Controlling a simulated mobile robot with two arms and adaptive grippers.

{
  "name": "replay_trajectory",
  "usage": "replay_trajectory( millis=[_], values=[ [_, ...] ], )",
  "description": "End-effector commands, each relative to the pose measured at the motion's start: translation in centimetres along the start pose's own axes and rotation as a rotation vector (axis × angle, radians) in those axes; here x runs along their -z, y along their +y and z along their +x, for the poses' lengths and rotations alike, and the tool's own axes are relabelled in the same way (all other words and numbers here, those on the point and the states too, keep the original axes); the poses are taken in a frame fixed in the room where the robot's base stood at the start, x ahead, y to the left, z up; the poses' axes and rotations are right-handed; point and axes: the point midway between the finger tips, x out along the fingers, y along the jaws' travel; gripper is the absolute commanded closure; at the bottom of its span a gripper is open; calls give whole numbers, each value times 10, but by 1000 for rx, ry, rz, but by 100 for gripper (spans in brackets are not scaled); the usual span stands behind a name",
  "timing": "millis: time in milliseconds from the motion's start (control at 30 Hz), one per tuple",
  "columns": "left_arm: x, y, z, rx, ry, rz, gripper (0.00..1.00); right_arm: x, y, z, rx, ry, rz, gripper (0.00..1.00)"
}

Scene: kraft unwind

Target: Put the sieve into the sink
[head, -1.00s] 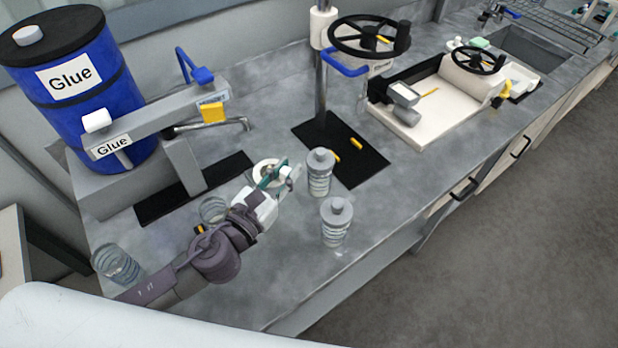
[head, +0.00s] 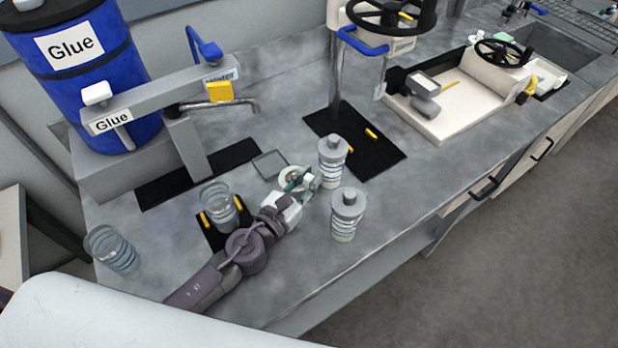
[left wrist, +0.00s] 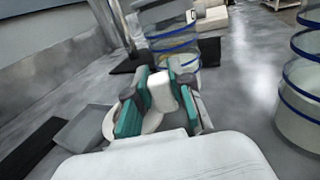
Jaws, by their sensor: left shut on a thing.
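The sieve, a small white round piece (head: 291,177), is at my left gripper (head: 303,183) in the head view, close above the grey worktop. In the left wrist view its white rim (left wrist: 112,125) shows left of the fingers, and a white block, seemingly its handle, sits between the teal fingertips (left wrist: 160,93). My left gripper is shut on it, just left of two ribbed lidded jars. The sink (head: 560,48) is a grey basin let into the counter at the far right. My right gripper does not show.
The lidded jars (head: 332,165) (head: 346,215) stand right of the gripper. A grey square plate (head: 269,163) lies behind it. Open glass jars (head: 113,250) (head: 218,208) stand left. The cream machine (head: 450,95) and the wheel press (head: 385,20) stand towards the sink.

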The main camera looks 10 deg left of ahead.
Motion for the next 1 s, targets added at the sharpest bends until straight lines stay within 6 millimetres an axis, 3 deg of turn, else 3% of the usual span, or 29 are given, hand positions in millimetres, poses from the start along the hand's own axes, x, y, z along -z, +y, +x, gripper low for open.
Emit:
replay_trajectory(
  millis=[267,300,467,833,1000],
  values=[
    [2,0,0,0,-3,1,100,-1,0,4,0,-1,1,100],
    [3,0,0,0,-2,0,77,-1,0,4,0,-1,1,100],
    [1,0,0,0,-2,0,54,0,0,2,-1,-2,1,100],
    [-3,0,-1,0,-1,0,54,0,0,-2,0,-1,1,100],
    [2,0,-30,2,2,0,54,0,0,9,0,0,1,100]
  ],
)
